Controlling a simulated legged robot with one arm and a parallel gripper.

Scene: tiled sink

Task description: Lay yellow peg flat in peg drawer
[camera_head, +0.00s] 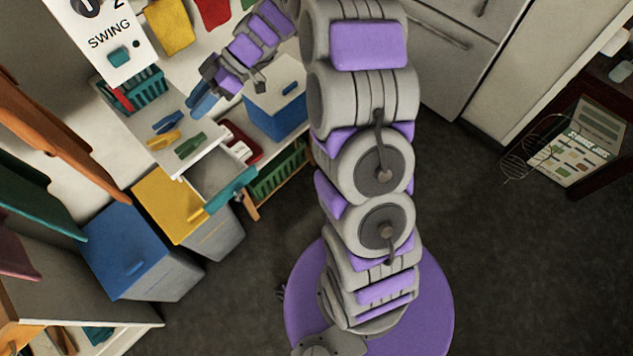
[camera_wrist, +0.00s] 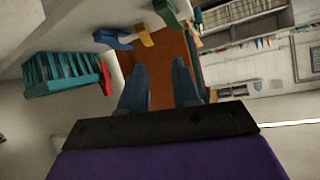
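A yellow peg (camera_head: 165,139) lies on the white shelf top, between a blue peg (camera_head: 167,122) and a green peg (camera_head: 190,145). In the wrist view the yellow peg (camera_wrist: 146,38) shows beyond my fingertips, with the blue peg (camera_wrist: 112,38) to its left and the green peg (camera_wrist: 168,12) to its upper right. My gripper (camera_head: 199,104) is just to the upper right of the pegs, apart from them. Its two blue fingers (camera_wrist: 160,76) are spread with nothing seen between them. A grey drawer with a teal front (camera_head: 232,190) stands pulled out below the shelf top.
A teal basket (camera_head: 147,90) stands on the shelf behind the pegs. A blue-fronted box (camera_head: 275,118) is right of my gripper. A green basket (camera_head: 278,175), a yellow-topped bin (camera_head: 165,205) and a blue bin (camera_head: 130,250) stand lower.

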